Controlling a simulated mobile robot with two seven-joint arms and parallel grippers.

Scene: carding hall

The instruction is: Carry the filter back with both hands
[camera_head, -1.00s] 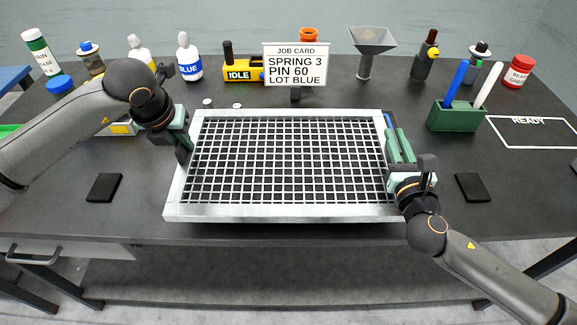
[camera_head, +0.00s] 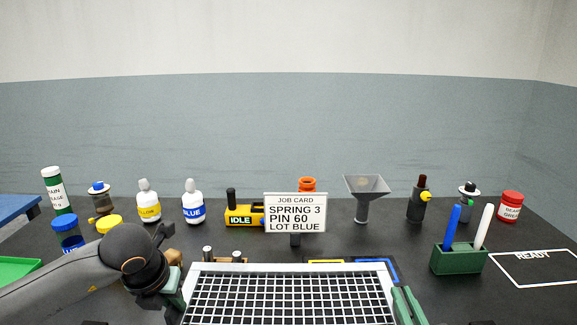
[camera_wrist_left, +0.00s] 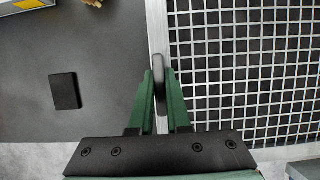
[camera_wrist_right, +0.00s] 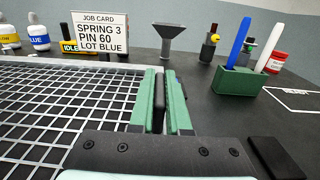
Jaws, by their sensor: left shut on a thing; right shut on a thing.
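The filter is a white frame (camera_head: 290,267) with a wire grid, at the bottom centre of the head view; its near part is cut off. Its left side rail (camera_wrist_left: 157,25) and part of its grid show in the left wrist view. My left gripper (camera_wrist_left: 160,85) is shut on a dark handle at that side. My right gripper (camera_wrist_right: 165,85) is shut on a dark handle at the filter's right side (camera_wrist_right: 120,82). In the head view only part of each gripper shows, at the filter's two sides.
A job card (camera_head: 295,212) stands behind the filter, near a yellow IDLE block (camera_head: 243,215) and a funnel (camera_head: 365,190). Blue (camera_head: 390,270) and yellow (camera_head: 326,261) outlines lie just behind the frame. A green pen holder (camera_head: 458,260) and the READY outline (camera_head: 535,283) are at right.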

